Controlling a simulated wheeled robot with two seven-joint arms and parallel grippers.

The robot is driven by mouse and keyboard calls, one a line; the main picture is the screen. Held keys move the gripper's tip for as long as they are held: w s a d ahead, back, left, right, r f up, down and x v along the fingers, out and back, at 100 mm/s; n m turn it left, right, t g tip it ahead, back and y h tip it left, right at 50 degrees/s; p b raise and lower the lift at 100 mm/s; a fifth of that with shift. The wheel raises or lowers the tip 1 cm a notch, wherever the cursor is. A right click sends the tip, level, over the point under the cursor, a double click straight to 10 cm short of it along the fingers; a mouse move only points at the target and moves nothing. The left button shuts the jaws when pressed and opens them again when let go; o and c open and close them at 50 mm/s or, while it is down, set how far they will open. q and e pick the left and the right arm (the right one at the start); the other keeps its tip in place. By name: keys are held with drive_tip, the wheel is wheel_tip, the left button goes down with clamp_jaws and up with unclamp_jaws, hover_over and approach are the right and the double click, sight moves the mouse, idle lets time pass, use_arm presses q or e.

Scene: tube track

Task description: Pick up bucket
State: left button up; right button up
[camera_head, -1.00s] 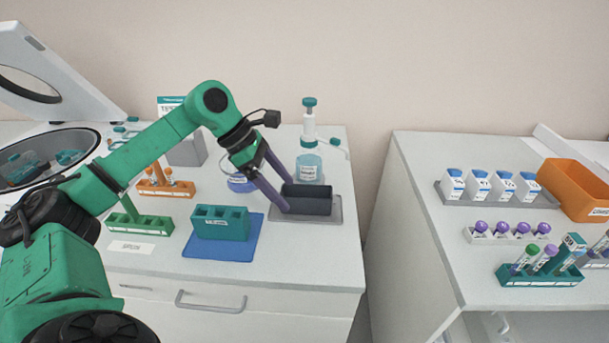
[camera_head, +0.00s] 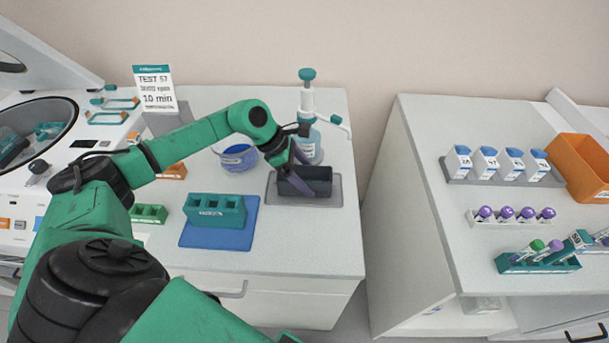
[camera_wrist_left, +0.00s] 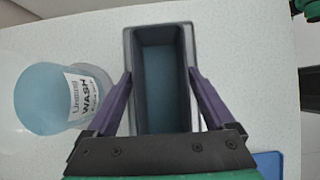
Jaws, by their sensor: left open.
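In the left wrist view the bucket (camera_wrist_left: 166,92) looks empty inside. My left gripper (camera_head: 298,172) is open, its purple fingers reaching down at the bucket. In the left wrist view, my left gripper (camera_wrist_left: 160,73) has one finger at each long side of the bucket. I cannot tell whether the fingers touch its walls. My right gripper is not in view.
A wash bottle (camera_head: 308,118) stands just behind the bucket. A teal rack (camera_head: 215,211) on a blue mat (camera_head: 222,236) lies left of the tray. A blue bowl (camera_head: 237,158) is behind. A gap separates this counter from the right one with racks and an orange bin (camera_head: 580,165).

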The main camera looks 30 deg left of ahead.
use_arm(q)
drive_tip(key=shift+w+d+f, duration=0.1)
drive_tip(key=shift+d+f, duration=0.3)
drive_tip(key=shift+d, duration=0.1)
drive_tip(key=shift+w+d+f, duration=0.1)
drive_tip(key=shift+f, duration=0.25)
drive_tip(key=c, duration=1.2)
drive_tip(key=shift+w+r, duration=0.1)
drive_tip(key=shift+r, duration=0.5)
drive_tip(key=shift+c, duration=0.2)
wheel_tip(320, 180, up, 19)
drive_tip(key=b, duration=0.3)
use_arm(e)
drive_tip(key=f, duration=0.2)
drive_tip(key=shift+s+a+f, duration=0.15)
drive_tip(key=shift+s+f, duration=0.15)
